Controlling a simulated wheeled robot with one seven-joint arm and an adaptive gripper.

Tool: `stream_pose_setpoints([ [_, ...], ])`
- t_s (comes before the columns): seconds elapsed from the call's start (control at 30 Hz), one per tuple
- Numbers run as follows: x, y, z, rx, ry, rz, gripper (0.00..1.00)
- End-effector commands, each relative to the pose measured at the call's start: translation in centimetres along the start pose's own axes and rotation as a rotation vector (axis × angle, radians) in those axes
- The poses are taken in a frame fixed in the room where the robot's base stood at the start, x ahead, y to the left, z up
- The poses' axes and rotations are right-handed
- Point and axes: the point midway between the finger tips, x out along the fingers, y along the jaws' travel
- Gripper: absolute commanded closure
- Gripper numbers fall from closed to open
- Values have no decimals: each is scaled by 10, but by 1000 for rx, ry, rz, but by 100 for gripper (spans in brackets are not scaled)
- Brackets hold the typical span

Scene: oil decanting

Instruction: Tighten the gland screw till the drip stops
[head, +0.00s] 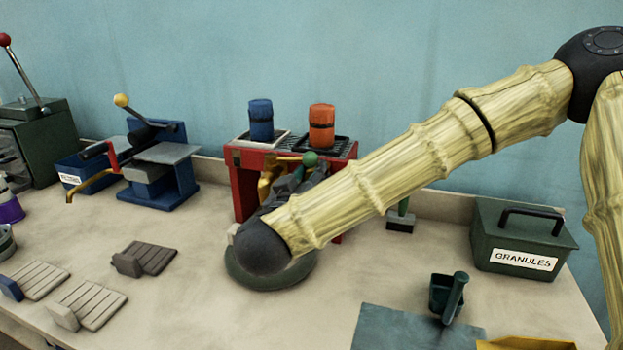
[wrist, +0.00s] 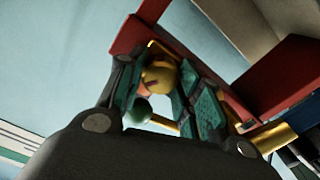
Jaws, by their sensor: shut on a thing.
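The red stand (head: 244,190) holds a brass tap (head: 265,186) at its front, partly hidden by my arm. My gripper (head: 295,180) is at this tap, under the stand's top. In the wrist view my gripper (wrist: 160,92) has its teal-padded fingers around a rounded brass piece with a dark slot, seemingly the gland screw (wrist: 160,76), and is shut on it. A green ball knob (head: 310,158) on a brass stem is close to the fingers; it also shows in the wrist view (wrist: 137,110). No drip can be made out.
A round green dish (head: 285,280) lies below, partly behind my wrist. A blue canister (head: 261,120) and an orange canister (head: 321,127) stand on the red stand. A blue press (head: 160,175) is left, a granules box (head: 520,240) right.

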Motion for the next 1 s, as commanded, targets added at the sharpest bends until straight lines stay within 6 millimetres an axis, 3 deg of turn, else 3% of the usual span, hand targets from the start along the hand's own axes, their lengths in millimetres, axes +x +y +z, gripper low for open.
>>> stream_pose_setpoints([
  [0.37,-1,0,-4,81,2,-3,89],
  [1.0,0,1,1,406,0,1,89],
])
